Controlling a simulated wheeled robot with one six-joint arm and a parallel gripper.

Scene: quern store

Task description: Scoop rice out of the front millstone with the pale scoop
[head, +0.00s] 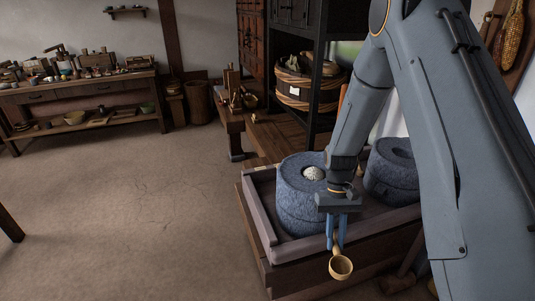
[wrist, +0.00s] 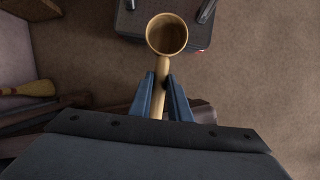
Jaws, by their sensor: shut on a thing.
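My gripper (head: 337,232) is shut on the handle of the pale scoop (head: 340,267) and holds it past the near edge of the wooden stand. In the wrist view my gripper (wrist: 163,88) pinches the handle between two blue fingers. The scoop's round bowl (wrist: 167,34) points away from the gripper and looks empty there. The front millstone (head: 298,210) is a blue-grey stone cylinder standing in the tray, left of my gripper. White rice (head: 313,173) shows in the hole in its top. My arm hides part of its right side.
A second millstone (head: 392,172) stands behind to the right, partly hidden by my arm. The tray (head: 258,215) has a raised rim around the stones. A low bench and dark shelves stand behind. The floor to the left is clear up to a long workbench (head: 85,95).

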